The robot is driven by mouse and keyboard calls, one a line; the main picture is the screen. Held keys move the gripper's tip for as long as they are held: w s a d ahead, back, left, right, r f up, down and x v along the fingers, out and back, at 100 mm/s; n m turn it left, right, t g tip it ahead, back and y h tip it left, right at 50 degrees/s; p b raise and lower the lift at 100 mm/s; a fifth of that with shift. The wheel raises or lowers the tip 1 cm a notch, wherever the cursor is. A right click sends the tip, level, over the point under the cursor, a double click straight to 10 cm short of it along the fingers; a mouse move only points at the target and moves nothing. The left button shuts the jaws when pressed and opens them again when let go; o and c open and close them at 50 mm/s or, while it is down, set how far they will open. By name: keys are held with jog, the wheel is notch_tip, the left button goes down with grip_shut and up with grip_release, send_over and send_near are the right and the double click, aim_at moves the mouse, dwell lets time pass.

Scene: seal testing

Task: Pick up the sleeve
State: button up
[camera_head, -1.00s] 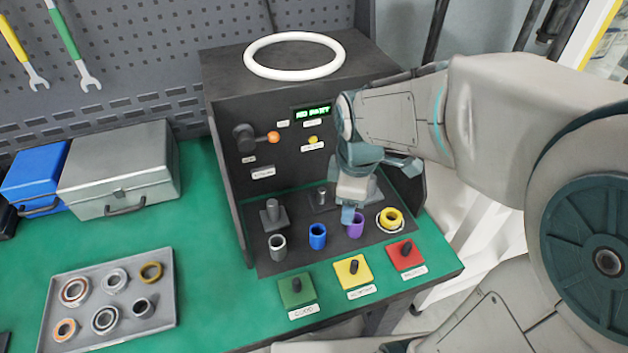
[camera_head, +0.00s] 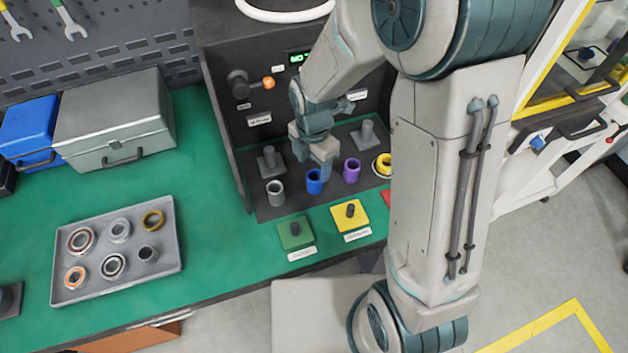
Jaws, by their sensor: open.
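Several short hollow sleeves stand upright in a row on the dark base of the test machine: a grey sleeve (camera_head: 275,193), a blue sleeve (camera_head: 314,183) and a purple sleeve (camera_head: 351,171). A yellow ring-shaped part (camera_head: 383,163) is at the right end of the row, partly hidden by my arm. My gripper (camera_head: 313,170) is open and points down just behind and above the blue sleeve. One fingertip overlaps the blue sleeve's top edge in the picture; I cannot tell whether they touch. Nothing shows between the fingers.
A grey tray (camera_head: 128,287) of ring parts lies on the green bench (camera_head: 215,235). Pegs on bases (camera_head: 270,160) stand behind the sleeves. Green (camera_head: 294,232) and yellow (camera_head: 350,216) pads with knobs lie in front. A silver toolbox (camera_head: 115,125) is at left.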

aim_at(315, 177)
jog(key=shift+d+f+p, duration=0.15)
jog(key=shift+f+p, duration=0.25)
jog(key=shift+f, duration=2.65)
jog(key=shift+c, duration=0.2)
jog(key=c, duration=1.1)
jog(key=shift+r, duration=0.1)
jog(key=shift+c, duration=0.2)
